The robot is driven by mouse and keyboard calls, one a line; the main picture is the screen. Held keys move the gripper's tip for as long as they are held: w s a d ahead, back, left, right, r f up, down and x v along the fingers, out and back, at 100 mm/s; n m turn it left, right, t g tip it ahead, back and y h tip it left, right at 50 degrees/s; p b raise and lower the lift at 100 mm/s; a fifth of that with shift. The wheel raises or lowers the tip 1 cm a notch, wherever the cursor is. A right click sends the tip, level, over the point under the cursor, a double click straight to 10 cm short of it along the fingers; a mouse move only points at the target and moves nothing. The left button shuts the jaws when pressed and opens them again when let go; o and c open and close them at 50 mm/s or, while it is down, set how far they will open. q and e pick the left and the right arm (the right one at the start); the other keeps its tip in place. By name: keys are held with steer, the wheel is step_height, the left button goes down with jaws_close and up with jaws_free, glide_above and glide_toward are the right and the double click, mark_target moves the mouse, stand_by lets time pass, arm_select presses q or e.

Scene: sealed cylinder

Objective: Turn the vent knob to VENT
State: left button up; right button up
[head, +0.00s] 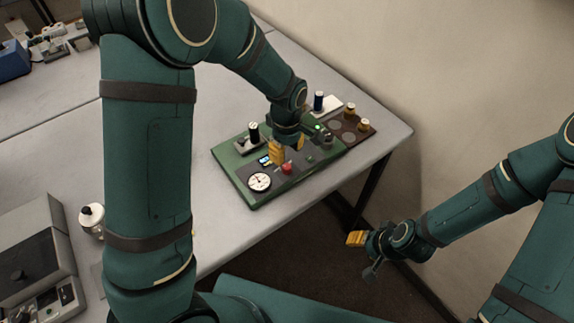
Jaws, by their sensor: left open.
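A green panel (234,168) lies on the table near its right end. It carries a round white gauge (259,182), a small blue display (265,160), a red knob (287,168) and small dark knobs (327,141). The labels are too small to read, so I cannot tell which is the vent knob or where it points. My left gripper (287,152) is open, pointing down over the panel with its yellow fingertips just behind the red knob. Contact cannot be made out. My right gripper (357,239) is off the table's front edge; its jaw state is unclear.
A black cylinder (254,132) stands at the panel's back left. A dark blue cylinder (319,101) stands on a white plate behind. A brown tray (360,133) with amber jars is to the right. A white-topped jar (91,216) and grey equipment (35,250) are at left.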

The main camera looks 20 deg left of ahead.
mark_target(287, 166)
arm_select(q)
step_height(287, 166, down, 7)
steer(key=shift+f, duration=0.15)
steer(key=shift+o, duration=0.3)
jaws_close()
